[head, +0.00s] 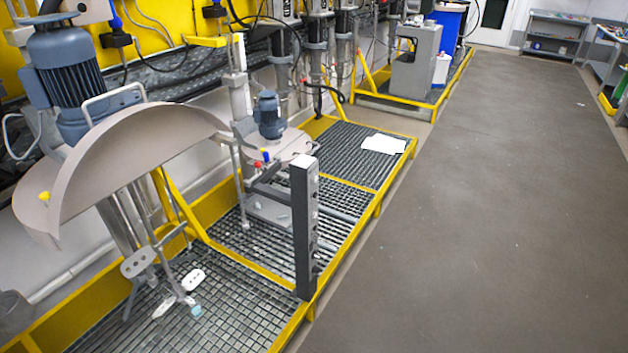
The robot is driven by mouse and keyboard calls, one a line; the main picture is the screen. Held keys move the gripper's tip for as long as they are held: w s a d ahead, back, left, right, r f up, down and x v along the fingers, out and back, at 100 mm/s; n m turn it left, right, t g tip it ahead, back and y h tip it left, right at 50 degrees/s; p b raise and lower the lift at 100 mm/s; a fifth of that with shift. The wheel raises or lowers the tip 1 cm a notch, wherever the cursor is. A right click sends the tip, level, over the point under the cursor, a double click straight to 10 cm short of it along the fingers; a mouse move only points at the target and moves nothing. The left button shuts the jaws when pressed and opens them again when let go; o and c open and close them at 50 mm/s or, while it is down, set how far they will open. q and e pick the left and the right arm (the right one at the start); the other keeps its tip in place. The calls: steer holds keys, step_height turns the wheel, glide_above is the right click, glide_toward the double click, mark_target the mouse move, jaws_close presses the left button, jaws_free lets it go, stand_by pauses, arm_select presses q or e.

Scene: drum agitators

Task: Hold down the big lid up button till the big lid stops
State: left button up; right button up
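The big lid (140,160) is a wide grey half-disc at the left, tilted up on edge above the grating. A blue-grey motor (68,75) and a light handle (112,98) are behind it, and a small yellow knob is near its lower left edge. A dark upright post (304,235) with a light top stands at the grating's front edge. Several small round fittings show on its right face; I cannot tell which, if any, is the big lid up button. Neither of my grippers shows in the head view.
A smaller lid with a blue motor (268,115) stands behind the post. Yellow-framed grating (235,310) runs along the wall. A white sheet (383,144) lies on the farther grating. The grey floor (490,210) to the right is clear.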

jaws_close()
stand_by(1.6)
